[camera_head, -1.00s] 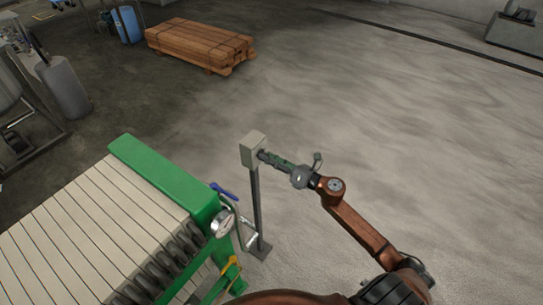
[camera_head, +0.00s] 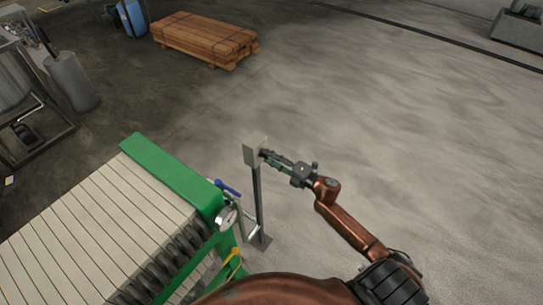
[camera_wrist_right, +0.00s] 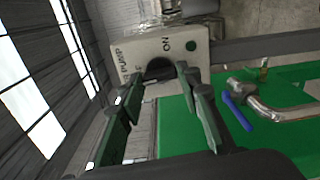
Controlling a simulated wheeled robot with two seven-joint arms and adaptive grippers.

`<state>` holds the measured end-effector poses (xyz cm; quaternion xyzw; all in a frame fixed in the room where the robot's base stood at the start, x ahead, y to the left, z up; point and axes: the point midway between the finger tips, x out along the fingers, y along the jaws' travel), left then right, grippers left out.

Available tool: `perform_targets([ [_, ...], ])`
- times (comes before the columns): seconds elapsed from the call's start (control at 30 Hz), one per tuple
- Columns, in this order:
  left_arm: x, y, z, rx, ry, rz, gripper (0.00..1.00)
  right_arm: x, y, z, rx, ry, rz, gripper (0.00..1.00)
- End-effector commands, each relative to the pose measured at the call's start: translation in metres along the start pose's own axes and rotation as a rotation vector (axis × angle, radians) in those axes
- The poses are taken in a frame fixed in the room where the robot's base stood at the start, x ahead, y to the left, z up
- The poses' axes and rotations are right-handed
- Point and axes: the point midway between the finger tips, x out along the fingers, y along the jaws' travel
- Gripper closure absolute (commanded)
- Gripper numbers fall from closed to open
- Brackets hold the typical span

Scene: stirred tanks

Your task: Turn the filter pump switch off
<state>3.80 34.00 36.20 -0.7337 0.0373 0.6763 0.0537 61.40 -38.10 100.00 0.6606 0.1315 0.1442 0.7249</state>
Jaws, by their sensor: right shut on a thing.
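The pump switch box (camera_head: 254,151) is a small pale box on top of a grey post, right of the green filter press. A dark rotary switch knob (camera_wrist_right: 158,68) sits on that face, partly hidden by the fingers. My right gripper (camera_head: 266,154) reaches the box from the right, and its fingertips (camera_wrist_right: 160,77) are shut on the knob. Which mark the knob points to cannot be told. My left gripper is not in view.
The filter press (camera_head: 165,175) with pale plates and a green frame stands close on the left. A gauge (camera_head: 227,217), a blue-handled valve (camera_head: 228,187) and a yellow handle (camera_head: 233,256) are near the post. A timber stack (camera_head: 205,40) lies far back. Floor on the right is clear.

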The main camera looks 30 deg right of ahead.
Motion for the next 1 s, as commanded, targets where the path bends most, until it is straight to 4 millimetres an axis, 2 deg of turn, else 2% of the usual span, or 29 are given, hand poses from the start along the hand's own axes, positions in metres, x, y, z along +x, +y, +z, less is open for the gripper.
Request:
perform_targets([
  [0.3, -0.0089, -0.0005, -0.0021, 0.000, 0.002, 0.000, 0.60, -0.0003, 0.0005, 0.0020, 0.096, -0.004, -0.001, 0.93],
  [0.77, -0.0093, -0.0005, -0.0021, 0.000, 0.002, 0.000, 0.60, -0.0003, -0.0003, 0.0020, 0.110, -0.004, -0.001, 0.93],
  [0.8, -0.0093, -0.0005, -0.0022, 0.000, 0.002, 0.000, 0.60, -0.0003, -0.0003, 0.0020, 0.110, -0.004, -0.001, 0.68],
  [1.0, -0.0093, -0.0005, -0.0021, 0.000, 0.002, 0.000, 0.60, 0.0000, -0.0002, 0.0011, 0.109, -0.002, 0.000, 0.54],
])
